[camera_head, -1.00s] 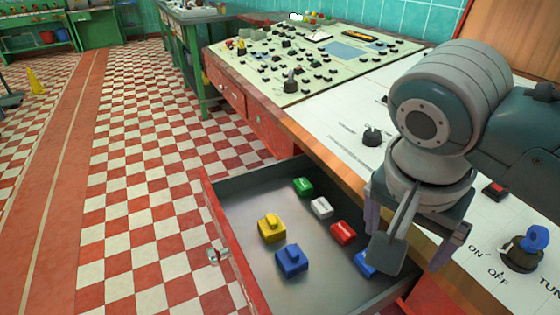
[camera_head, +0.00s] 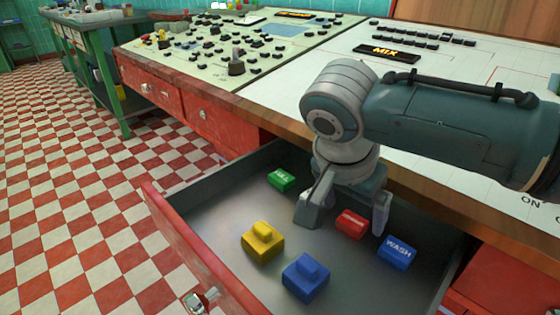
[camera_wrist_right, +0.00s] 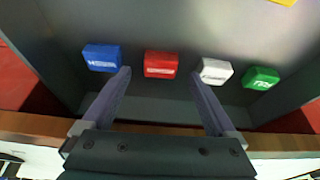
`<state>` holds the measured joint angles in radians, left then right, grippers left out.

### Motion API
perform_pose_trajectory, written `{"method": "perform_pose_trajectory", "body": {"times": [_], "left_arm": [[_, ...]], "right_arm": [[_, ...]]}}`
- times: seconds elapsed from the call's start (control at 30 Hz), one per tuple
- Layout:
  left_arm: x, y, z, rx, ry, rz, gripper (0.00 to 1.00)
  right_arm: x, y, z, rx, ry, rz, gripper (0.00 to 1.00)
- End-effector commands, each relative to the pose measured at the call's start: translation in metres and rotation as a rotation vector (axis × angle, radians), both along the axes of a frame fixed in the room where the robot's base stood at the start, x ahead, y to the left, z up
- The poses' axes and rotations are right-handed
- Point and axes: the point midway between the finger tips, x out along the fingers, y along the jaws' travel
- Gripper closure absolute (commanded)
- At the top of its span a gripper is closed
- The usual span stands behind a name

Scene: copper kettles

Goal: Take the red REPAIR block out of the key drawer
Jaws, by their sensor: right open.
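The red block (camera_head: 351,223) lies on the floor of the open key drawer (camera_head: 215,195), towards its back. In the right wrist view the red block (camera_wrist_right: 160,65) shows beyond and between the fingertips, with a blue block on its left and a white block on its right. My right gripper (camera_head: 345,215) reaches down over the drawer with its fingers apart, empty. It also shows open in the right wrist view (camera_wrist_right: 160,88). In the head view the white block is hidden behind my gripper. My left gripper is not in view.
The blue WASH block (camera_head: 397,252) lies right of the red block, and a green block (camera_head: 282,179) lies to the left. A yellow knobbed block (camera_head: 262,242) and a blue knobbed block (camera_head: 305,277) are nearer the drawer front. The console edge (camera_head: 270,122) overhangs the drawer's back.

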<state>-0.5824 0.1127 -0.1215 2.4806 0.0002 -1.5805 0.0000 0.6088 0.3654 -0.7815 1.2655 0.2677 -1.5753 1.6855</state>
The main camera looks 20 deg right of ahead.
Motion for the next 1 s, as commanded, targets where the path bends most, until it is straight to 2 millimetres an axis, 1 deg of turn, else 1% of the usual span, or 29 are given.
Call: {"method": "perform_pose_trajectory", "body": {"times": [0.03, 0.1, 0.2, 0.4, 0.47, 1.0], "left_arm": [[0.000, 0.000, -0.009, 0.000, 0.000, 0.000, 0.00], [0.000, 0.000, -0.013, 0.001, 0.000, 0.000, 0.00], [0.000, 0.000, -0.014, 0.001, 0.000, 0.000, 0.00], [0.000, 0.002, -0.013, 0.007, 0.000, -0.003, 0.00], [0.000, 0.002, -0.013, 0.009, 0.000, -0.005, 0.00], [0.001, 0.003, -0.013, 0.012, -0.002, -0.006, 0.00]], "right_arm": [[0.001, -0.004, -0.012, -0.002, 0.000, -0.002, 0.07], [0.002, -0.007, -0.019, -0.003, 0.001, -0.001, 0.07], [0.003, -0.009, -0.023, -0.001, 0.000, 0.000, 0.07], [0.003, -0.009, -0.022, -0.001, 0.000, 0.000, 0.07], [0.003, -0.009, -0.022, -0.001, 0.000, 0.000, 0.13], [0.003, -0.008, -0.022, 0.000, 0.000, 0.001, 0.74]]}}
